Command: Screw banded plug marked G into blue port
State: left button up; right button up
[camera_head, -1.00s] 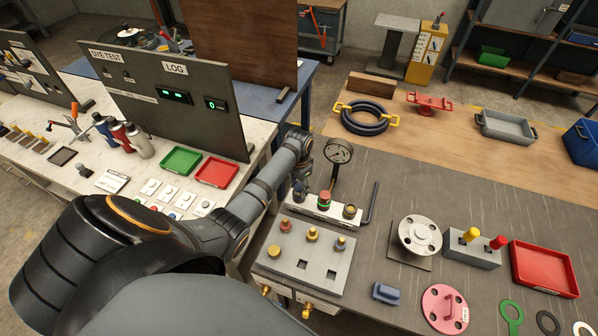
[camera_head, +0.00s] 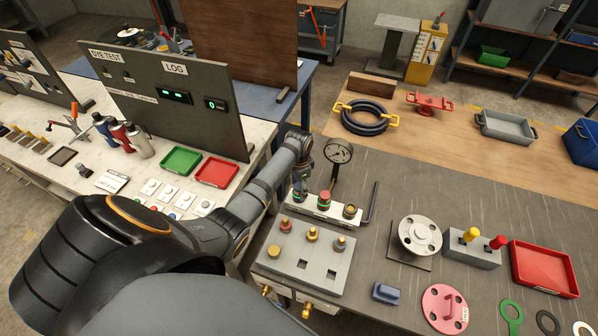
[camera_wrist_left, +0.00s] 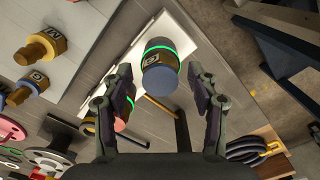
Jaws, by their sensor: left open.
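In the left wrist view a blue-capped plug (camera_wrist_left: 160,78) with a gold hex band and a small mark, which looks like a G, stands between my fingers. A lit green ring circles it at the white port block (camera_wrist_left: 185,30). My left gripper (camera_wrist_left: 161,86) is open, one finger on each side of the plug, with visible gaps. My right gripper is out of view.
A grey plate (camera_head: 300,255) in front holds several gold plugs and two square holes. A pressure gauge (camera_head: 338,152) rises just behind the block, and a black hex key (camera_head: 372,202) lies to its right. A flanged spool (camera_head: 420,235) stands farther right.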

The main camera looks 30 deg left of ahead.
aim_at(299, 187)
pick_arm(q)
notch_tip(299, 187, up, 12)
dwell(0.4)
